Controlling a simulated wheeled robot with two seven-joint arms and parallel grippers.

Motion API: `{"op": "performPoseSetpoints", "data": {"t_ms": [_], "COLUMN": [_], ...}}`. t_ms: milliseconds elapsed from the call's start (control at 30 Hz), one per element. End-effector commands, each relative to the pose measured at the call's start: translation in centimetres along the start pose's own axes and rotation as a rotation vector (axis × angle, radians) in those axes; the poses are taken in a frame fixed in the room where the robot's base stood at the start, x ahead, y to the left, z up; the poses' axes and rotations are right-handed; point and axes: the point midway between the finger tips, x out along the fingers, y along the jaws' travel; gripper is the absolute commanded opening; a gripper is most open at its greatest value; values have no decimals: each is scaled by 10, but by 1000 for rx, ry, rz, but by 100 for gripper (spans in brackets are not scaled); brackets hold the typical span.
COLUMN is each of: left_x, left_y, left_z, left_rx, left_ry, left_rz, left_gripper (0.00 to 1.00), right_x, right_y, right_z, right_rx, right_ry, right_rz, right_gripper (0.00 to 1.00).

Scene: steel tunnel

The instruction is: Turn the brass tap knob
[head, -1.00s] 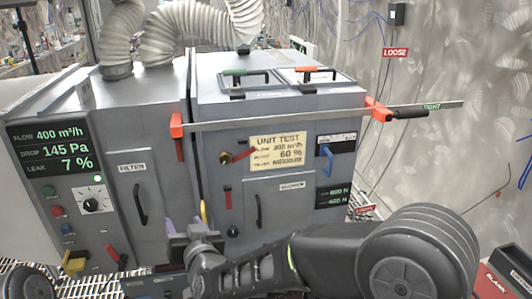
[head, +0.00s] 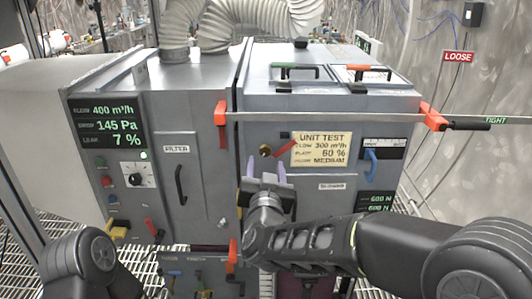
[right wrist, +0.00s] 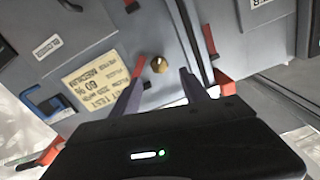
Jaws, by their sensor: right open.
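The brass tap knob (head: 265,150) is a small round knob on the front of the grey cabinet, left of the cream UNIT TEST label (head: 320,150). A red lever (head: 286,148) slants up to the right beside it. My right gripper (head: 265,170) is open, its two pale purple fingers pointing at the panel just below the knob. In the right wrist view the knob (right wrist: 158,64) shows between and beyond the fingertips of the gripper (right wrist: 162,76); I see no contact. My left arm shows at the lower left, but its gripper is out of view.
A long bar (head: 330,116) with orange clamps crosses the cabinet front above the knob. A blue handle (head: 372,166) is to the right. A black handle (head: 181,185) is on the filter door at left. Ribbed hoses (head: 250,22) rise from the top.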

Motion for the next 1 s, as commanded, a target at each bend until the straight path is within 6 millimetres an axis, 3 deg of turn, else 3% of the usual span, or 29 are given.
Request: {"op": "performPoseSetpoints", "data": {"t_ms": [400, 767, 1000], "left_x": [-18, -18, -18], "left_y": [5, 5, 5], "left_z": [3, 3, 3], "left_rx": [-4, -5, -4], "left_ry": [-6, -6, -6], "left_rz": [-6, -7, -6], "left_gripper": [0, 0, 0], "right_x": [59, 65, 65], "right_y": [0, 0, 0], "right_z": [-1, 0, 0], "right_rx": [-1, 0, 0], "right_ry": [0, 0, 0], "right_rz": [1, -1, -1], "right_gripper": [53, 53, 33]}}
